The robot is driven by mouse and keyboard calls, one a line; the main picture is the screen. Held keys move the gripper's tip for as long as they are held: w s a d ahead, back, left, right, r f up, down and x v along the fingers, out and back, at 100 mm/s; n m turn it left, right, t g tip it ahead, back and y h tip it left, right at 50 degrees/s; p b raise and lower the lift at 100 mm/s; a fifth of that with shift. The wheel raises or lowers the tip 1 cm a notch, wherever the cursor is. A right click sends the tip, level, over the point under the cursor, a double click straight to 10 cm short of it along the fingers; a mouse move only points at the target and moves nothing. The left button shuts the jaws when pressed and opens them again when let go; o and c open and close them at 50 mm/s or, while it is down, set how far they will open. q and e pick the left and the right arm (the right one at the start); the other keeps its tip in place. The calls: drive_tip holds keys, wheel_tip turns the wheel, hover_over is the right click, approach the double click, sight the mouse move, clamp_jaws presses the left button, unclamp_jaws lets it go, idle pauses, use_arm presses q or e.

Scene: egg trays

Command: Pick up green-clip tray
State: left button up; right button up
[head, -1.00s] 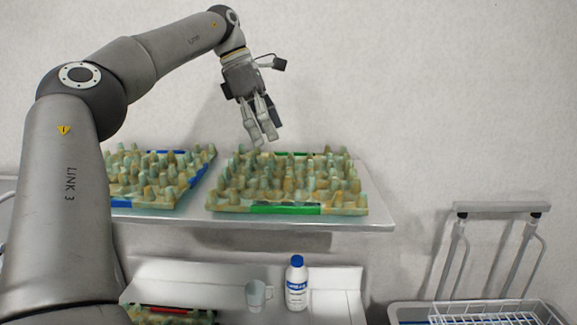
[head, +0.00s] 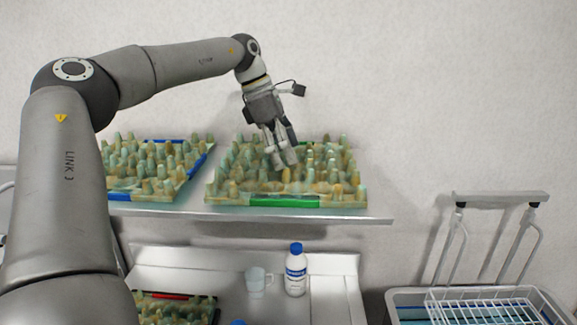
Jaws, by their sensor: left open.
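The green-clip tray (head: 285,201) lies on the upper shelf, a tan and greenish egg tray with a green clip along its front edge and another green bit at its back right. My left gripper (head: 284,164) points down over the middle of this tray, with its fingertips among or just above the tray's cones. I cannot tell whether they touch. The gripper is open and holds nothing. My right gripper is not in view.
A blue-clip tray (head: 140,196) sits left of it on the same shelf (head: 340,217). A cart with a wire basket (head: 490,306) stands at right.

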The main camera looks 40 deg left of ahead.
use_arm(q)
drive_tip(key=shift+x, duration=0.9)
drive_tip(key=shift+c, duration=0.4)
drive_tip(key=c, duration=1.3)
